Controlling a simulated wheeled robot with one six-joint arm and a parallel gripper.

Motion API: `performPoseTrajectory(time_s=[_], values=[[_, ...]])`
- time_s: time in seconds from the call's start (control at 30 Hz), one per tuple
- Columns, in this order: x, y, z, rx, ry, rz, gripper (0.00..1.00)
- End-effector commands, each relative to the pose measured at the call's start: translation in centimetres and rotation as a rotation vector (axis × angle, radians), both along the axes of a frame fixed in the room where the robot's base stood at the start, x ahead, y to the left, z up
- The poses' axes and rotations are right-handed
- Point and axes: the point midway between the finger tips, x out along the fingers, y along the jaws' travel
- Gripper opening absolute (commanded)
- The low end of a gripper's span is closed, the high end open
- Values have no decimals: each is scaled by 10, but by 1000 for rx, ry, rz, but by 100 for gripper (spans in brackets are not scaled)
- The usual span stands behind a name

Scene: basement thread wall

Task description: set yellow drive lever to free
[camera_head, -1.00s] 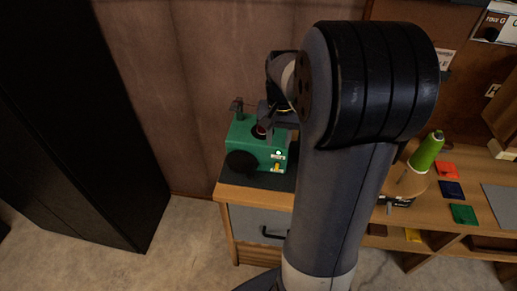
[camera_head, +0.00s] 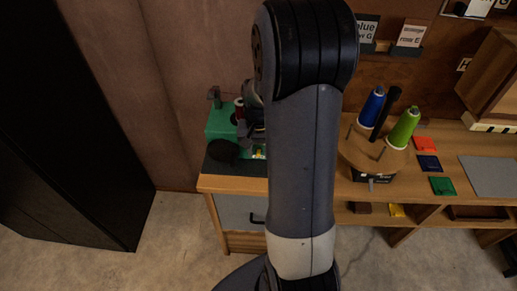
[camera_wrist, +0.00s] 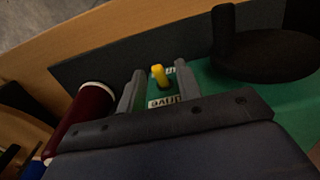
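The yellow lever (camera_wrist: 158,75) stands on the green machine (camera_wrist: 200,95) in the wrist view, between the two fingers of my gripper (camera_wrist: 157,88). The fingers are apart, with a gap visible between each finger and the lever. A white label with black letters lies just below the lever, and another, partly hidden by it, just beyond. In the head view the green machine (camera_head: 220,119) stands on the left end of the bench, partly hidden behind my arm. A small yellow spot by its lower right edge may be the lever; my fingers are hidden there.
A dark red spool (camera_wrist: 85,113) stands left of my gripper in the wrist view. A black round crank with a handle (camera_wrist: 265,53) is at upper right. On the bench, a round stand holds blue (camera_head: 371,106) and green (camera_head: 404,128) cones. A black cabinet (camera_head: 65,130) stands left.

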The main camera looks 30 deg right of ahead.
Motion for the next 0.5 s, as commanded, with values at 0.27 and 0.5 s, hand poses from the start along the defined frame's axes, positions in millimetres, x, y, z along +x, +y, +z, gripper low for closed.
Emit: performPoseTrajectory(time_s=[0.27,0.5], values=[[0,0,0,0,0,0,16],[0,0,0,0,0,0,0]])
